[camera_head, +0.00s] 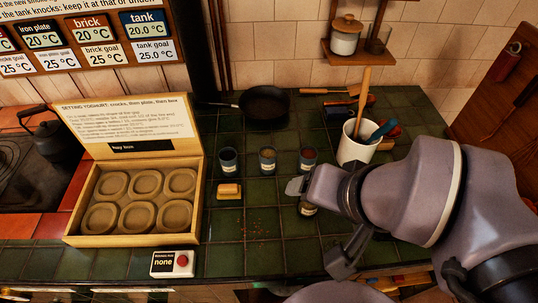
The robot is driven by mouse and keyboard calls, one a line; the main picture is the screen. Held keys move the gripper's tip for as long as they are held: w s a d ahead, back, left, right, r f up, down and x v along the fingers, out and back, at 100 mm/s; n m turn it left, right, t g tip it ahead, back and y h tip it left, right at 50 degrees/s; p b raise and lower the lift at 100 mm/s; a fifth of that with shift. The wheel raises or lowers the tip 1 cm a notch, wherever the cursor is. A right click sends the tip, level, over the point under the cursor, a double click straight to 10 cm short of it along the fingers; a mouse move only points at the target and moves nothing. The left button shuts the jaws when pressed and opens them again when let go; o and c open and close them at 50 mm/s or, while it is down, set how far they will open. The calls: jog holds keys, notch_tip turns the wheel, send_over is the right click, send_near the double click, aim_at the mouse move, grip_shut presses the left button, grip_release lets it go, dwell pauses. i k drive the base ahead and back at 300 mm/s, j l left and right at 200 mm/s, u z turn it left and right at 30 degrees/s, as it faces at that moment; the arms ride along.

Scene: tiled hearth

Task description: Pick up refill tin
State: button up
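A small dark tin or jar with a pale label (308,208) stands on the green tiles, partly hidden by my gripper; I cannot tell whether it is the refill tin. My gripper (318,224) is low over the tiles, its fingers spread wide, one behind and one in front. This tin shows near the gap between them, and I cannot tell if they touch it. Behind it stand three small labelled pots in a row: a left one (228,161), a middle one (267,160) and a right one with reddish contents (307,160).
A wooden box (82,232) with round moulds stands left. A yellow block (229,190) and a red-button device (172,263) lie near it. A black pan (264,104) and a white utensil crock (356,148) stand behind. Tiles between block and gripper are clear except for crumbs.

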aim_at(267, 154)
jog(key=j+z, duration=0.1)
jog(key=j, duration=0.35)
jog(key=k+j+z, duration=0.1)
jog(key=j, duration=0.35)
jog(key=k+j+z, duration=0.1)
jog(key=j, duration=0.35)
jog(key=k+j, duration=0.1)
jog(key=j, duration=0.3)
jog(key=j+z, duration=0.05)
